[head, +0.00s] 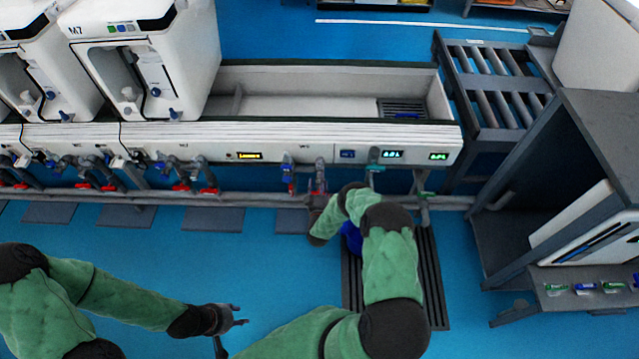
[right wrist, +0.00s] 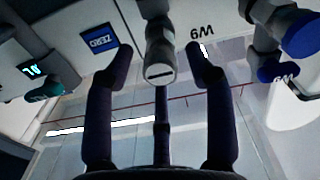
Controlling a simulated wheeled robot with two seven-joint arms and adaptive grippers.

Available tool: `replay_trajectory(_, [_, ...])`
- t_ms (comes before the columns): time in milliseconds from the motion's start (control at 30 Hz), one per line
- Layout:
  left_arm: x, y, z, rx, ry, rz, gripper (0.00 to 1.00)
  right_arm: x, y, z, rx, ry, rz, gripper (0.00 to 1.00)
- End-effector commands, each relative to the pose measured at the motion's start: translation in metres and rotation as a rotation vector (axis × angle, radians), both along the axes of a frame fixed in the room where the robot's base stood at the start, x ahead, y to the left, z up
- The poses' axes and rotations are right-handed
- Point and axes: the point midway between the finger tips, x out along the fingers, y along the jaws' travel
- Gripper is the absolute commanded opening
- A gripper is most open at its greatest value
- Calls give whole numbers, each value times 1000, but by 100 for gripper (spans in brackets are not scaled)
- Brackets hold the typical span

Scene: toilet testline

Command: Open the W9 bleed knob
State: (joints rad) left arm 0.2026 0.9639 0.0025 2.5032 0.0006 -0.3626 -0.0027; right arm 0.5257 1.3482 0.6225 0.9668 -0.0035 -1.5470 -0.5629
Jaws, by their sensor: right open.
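In the right wrist view, which is upside down, a grey cylindrical knob (right wrist: 160,72) with a dark slot mark sits under a "W9" label (right wrist: 201,31). My right gripper (right wrist: 160,52) is open, one finger on each side of this knob. I cannot tell whether either finger touches it. In the head view my right gripper (head: 319,204) is at the grey fitting (head: 320,168) below the panel, partly hidden by my arm. My left gripper (head: 241,315) hangs over the blue floor, empty, its fingertips apart.
A blue-handled valve (right wrist: 300,36) stands beside the knob in the right wrist view. A pipe (head: 262,200) runs below the long white panel (head: 300,140). Several red-handled valves sit further left. A dark shelf unit (head: 590,130) stands at the right. The floor is open at centre left.

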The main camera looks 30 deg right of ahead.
Motion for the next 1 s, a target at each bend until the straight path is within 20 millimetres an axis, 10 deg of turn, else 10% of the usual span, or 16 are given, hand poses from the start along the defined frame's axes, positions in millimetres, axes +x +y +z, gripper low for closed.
replay_trajectory(433, [0, 0, -4, 0, 0, 0, 40, 10, -6, 1, 0, 0, 0, 55])
replay_trajectory(633, [0, 0, -4, 0, 0, 0, 40, 10, -6, 1, 0, 0, 0, 1])
replay_trajectory(1000, [0, 0, -4, 0, 0, 0, 40, 10, -6, 1, -25, 15, 0, 0])
